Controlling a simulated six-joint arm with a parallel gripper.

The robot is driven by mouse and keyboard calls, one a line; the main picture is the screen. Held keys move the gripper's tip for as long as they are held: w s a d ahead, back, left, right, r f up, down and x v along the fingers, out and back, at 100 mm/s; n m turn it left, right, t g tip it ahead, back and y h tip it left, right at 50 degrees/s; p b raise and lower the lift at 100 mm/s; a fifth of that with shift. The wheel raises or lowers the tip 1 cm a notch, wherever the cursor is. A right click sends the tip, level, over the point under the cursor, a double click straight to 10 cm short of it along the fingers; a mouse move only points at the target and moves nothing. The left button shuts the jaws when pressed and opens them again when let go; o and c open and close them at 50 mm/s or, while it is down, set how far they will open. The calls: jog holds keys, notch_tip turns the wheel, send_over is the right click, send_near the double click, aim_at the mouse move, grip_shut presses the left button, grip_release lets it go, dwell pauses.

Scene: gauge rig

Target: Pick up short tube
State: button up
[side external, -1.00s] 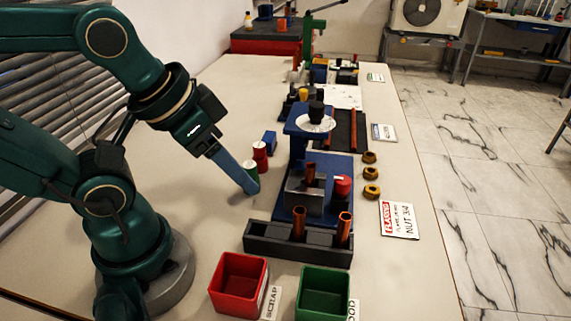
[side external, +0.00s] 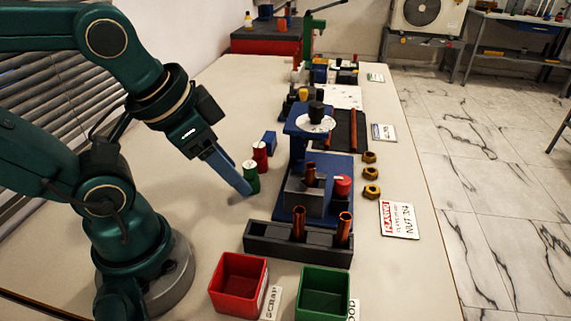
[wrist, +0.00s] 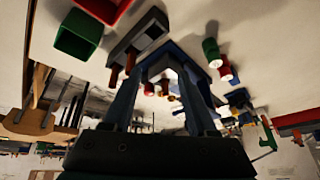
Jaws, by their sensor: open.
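Two orange-copper tubes stand upright in the dark rack (side external: 262,241), a left tube (side external: 299,224) and a right tube (side external: 345,229). A third copper tube (side external: 310,174) stands in the grey block on the blue fixture (side external: 325,211). I cannot tell for certain which is the short tube. My gripper (side external: 247,190) is low over the bench, left of the fixture and rack, apart from all the tubes. In the wrist view my gripper (wrist: 153,68) shows two spread fingers with nothing held between them; copper tubes at the rack (wrist: 130,35) show beyond them.
A red bin (side external: 239,302) and green bin (side external: 323,306) stand in front. Brass nuts (side external: 371,191) lie right of the fixture. Bench left of the rack is clear.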

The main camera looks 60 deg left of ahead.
jog(key=w+a+m+g+y, duration=0.1)
jog(key=a+m+g+y, duration=0.1)
jog(key=a+m+y, duration=0.3)
jog(key=m+y, duration=0.6)
jog(key=m, duration=0.7)
send_over(311, 172)
jog(key=s+a, duration=0.3)
jog(key=f, duration=0.1)
jog(key=d+f+m, duration=0.1)
jog(key=w+d+m+t, duration=0.1)
jog(key=d+f+m+t, duration=0.1)
jog(key=shift+w+d+f, duration=0.35)
jog(key=shift+w, duration=0.05)
jog(key=shift+s+d+f+m+t+y, duration=0.15)
jog(key=shift+d+f+m+t+y, duration=0.25)
jog(key=shift+d+f+m, duration=0.7)
jog(key=shift+s+d+f+t, duration=0.1)
jog(key=shift+f+t, duration=0.2)
jog(key=shift+f, duration=0.05)
jog(key=shift+x, duration=2.4)
jog(key=shift+f, duration=0.15)
grip_shut()
